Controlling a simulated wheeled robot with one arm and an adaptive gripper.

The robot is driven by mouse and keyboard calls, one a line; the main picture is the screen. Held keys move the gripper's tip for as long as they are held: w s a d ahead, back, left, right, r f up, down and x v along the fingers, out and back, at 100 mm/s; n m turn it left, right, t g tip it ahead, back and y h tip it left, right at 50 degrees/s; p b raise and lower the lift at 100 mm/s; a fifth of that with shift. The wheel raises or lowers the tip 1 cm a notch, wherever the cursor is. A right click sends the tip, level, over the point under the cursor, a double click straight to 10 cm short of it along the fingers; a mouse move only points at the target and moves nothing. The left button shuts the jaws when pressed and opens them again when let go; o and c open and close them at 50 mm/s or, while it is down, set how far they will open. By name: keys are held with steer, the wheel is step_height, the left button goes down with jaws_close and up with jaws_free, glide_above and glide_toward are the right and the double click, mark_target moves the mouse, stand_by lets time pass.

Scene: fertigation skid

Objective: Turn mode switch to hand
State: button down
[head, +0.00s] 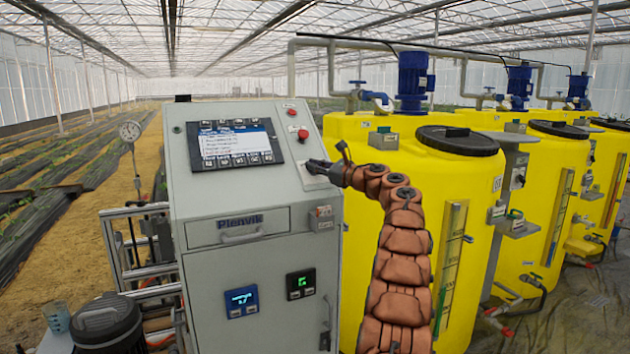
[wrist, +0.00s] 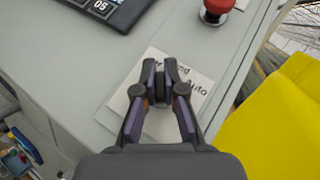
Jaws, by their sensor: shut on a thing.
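The mode switch (wrist: 160,88) is a dark knob on the sloped top panel of the grey control cabinet (head: 250,260). Its white label plate (wrist: 121,99) reads "Auto" at the right; another word at the top is partly covered by the fingers. My gripper (wrist: 165,68) is shut on the knob, with one dark finger on each side of it. In the head view my gripper (head: 322,167) reaches the panel's right edge from the right and hides the knob. Which way the knob points cannot be told.
A red mushroom button (wrist: 217,8) stands on the panel above the switch; it also shows in the head view (head: 303,134). The screen (head: 235,145) is to the left. Yellow tanks (head: 465,185) stand close on the right.

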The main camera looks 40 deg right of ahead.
steer(key=shift+f+m+t+h+b, duration=0.4)
steer(key=shift+m+h+b, duration=0.65)
steer(key=shift+b, duration=1.45)
steer(key=m+h+b, duration=0.1)
steer(key=b, duration=0.1)
steer(key=shift+f+m+h+b, duration=0.1)
steer(key=shift+m+h+b, duration=0.15)
steer(key=shift+m+b, duration=0.1)
steer(key=shift+m+h+b, duration=0.7)
steer(key=shift+b, duration=0.05)
steer(key=shift+m+h+b, duration=0.6)
steer(key=shift+m+h, duration=0.1)
steer(key=shift+r+m+h+b, duration=0.25)
steer(key=shift+m+h+b, duration=0.15)
steer(key=shift+m+h, duration=0.3)
steer(key=shift+d+m+g+h, duration=0.15)
steer(key=shift+m+g+h, duration=0.15)
steer(key=shift+m+h, duration=0.45)
steer(key=shift+m+b, duration=0.25)
steer(key=shift+b, duration=0.05)
